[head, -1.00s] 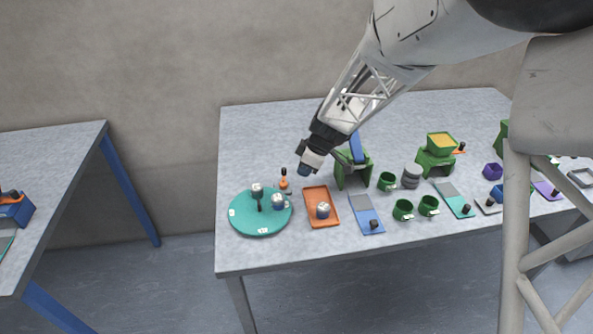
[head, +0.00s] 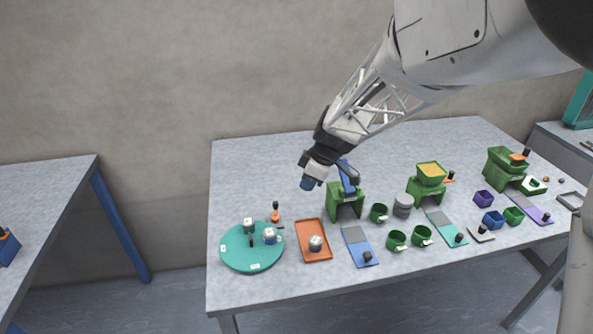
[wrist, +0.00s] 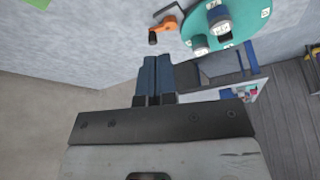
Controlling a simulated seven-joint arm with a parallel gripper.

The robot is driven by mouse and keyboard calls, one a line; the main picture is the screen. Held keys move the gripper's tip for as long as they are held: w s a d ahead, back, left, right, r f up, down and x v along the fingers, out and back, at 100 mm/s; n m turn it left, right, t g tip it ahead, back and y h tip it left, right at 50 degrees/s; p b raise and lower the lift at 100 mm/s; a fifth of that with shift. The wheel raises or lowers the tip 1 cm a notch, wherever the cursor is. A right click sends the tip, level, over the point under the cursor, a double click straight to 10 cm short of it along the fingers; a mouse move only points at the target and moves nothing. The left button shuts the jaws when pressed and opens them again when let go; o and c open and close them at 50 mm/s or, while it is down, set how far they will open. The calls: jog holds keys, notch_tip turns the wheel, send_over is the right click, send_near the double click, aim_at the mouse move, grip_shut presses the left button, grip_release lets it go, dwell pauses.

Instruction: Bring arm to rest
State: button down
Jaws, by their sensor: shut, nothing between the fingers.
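My gripper (head: 308,184) hangs in the air above the table's left half, its fingers pointing down and to the left. In the wrist view its two blue fingers (wrist: 155,72) lie side by side, shut, with nothing between them. In the head view the gripper is up and left of the green stand with a blue part (head: 346,204). It is apart from everything on the table.
Below the gripper are a teal disc (head: 236,262) with small pots, an orange tray (head: 312,228), and a blue mat (head: 357,246). Green cups (head: 396,241), a yellow-filled green hopper (head: 430,182) and small boxes (head: 483,199) stand rightward. The table's back left is clear.

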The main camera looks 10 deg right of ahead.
jog(key=s+r+m+h, duration=0.1)
jog(key=s+r+m, duration=0.2)
jog(key=s, duration=0.7)
jog(key=s+r+m+h, duration=0.1)
jog(key=s+r+m, duration=0.3)
jog(key=s, duration=0.6)
jog(key=s+d+r+m+h, duration=0.1)
jog(key=s+r+m, duration=0.3)
jog(key=s, duration=0.6)
jog(key=shift+s+r+m+t+h, duration=0.25)
jog(key=shift+m+t+h, duration=0.25)
jog(key=shift+m, duration=0.7)
